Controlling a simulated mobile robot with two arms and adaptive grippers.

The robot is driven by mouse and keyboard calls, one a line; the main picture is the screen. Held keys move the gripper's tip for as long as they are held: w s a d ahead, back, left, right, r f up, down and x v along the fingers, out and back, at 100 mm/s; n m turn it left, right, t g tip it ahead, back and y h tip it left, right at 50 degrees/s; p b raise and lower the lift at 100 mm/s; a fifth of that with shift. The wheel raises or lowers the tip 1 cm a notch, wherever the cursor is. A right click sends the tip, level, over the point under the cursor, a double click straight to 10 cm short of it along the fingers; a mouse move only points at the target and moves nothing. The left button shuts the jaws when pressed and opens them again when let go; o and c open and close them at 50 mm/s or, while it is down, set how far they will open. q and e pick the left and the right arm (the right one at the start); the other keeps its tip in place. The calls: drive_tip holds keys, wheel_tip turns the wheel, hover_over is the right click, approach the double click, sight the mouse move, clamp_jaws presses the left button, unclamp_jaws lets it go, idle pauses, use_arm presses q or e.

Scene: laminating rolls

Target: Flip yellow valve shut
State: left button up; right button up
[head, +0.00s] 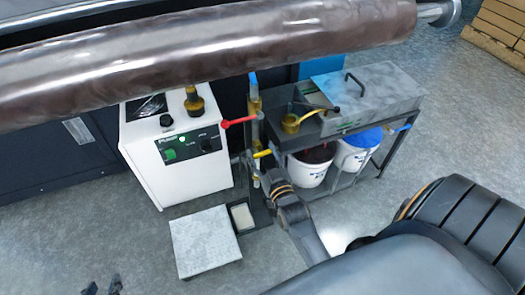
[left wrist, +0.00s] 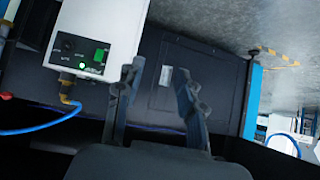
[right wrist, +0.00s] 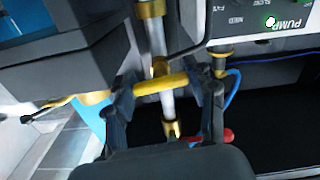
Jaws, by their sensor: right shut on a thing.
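The yellow valve (head: 262,154) sits on a vertical pipe (head: 254,100) beside the white pump box. In the right wrist view its yellow handle (right wrist: 160,84) lies crosswise between the fingers, in front of the pipe. My right gripper (head: 268,176) is at this valve, shut on the handle. In the right wrist view the same gripper (right wrist: 165,98) has a finger at each end of the handle. My left gripper (head: 103,287) is low at the left, away from the valve. In the left wrist view it (left wrist: 157,85) is open and empty.
A red valve handle (head: 238,121) is above the yellow one on the same pipe. The white pump box (head: 172,158) stands left. A dark cart (head: 408,108) with buckets (head: 357,152) stands right. A large roller (head: 200,55) crosses above. A low white platform (head: 204,242) is on the floor.

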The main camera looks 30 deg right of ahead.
drive_tip(key=shift+m+p, duration=0.7)
drive_tip(key=shift+m, duration=0.2)
use_arm(q)
drive_tip(key=s+a+f+g+y, duration=0.1)
drive_tip(key=s+f+g, duration=0.3)
drive_tip(key=s, duration=0.4)
drive_tip(key=shift+a+g, duration=0.3)
drive_tip(key=shift+a, duration=0.55)
use_arm(e)
drive_tip(key=o, duration=1.2)
drive_tip(key=v, duration=1.2)
drive_tip(key=shift+w, duration=0.1)
